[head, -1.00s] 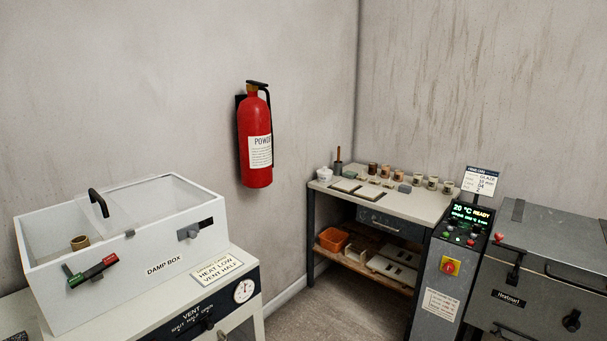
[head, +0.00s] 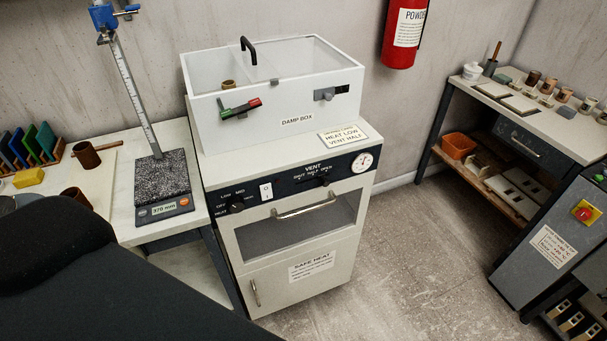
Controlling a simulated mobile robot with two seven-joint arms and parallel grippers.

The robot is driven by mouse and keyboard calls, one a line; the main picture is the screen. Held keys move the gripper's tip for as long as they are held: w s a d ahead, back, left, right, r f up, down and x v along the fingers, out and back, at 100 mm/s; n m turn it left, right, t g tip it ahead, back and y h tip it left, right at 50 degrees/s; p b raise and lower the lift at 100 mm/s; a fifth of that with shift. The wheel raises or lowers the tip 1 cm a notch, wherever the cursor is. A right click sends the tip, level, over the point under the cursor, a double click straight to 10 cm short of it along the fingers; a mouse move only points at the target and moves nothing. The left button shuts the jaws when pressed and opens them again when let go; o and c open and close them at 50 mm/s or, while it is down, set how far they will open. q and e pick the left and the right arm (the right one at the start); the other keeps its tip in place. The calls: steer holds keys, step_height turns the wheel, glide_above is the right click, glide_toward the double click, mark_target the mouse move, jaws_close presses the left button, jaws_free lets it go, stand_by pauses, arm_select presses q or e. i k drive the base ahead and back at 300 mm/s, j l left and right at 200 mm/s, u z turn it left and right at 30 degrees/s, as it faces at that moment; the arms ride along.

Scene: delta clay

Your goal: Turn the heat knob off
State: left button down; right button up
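The heat knob (head: 236,205) is a small dark knob at the left end of the dark control panel on the white drying cabinet. Labels OFF, LOW and MID surround it, and HEAT is printed at its lower left. Its exact pointer direction is too small to tell. A white switch (head: 266,192) sits just right of it, and the vent slider (head: 324,181) is further right. Neither gripper is in view. A large dark shape, probably part of my own arm, fills the lower left, clear of the knob.
A white damp box (head: 278,120) stands on the cabinet. The oven door handle (head: 305,204) sticks out below the panel. A height gauge (head: 162,190) stands on the table at the left. Floor (head: 410,245) is clear right of the cabinet. A work table (head: 540,120) stands at the right.

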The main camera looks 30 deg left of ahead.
mark_target(236, 205)
steer(key=u, duration=0.4)
steer(key=k+j+u, duration=0.1)
steer(key=u, duration=0.25)
steer(key=j+u, duration=0.15)
steer(key=u, duration=0.25)
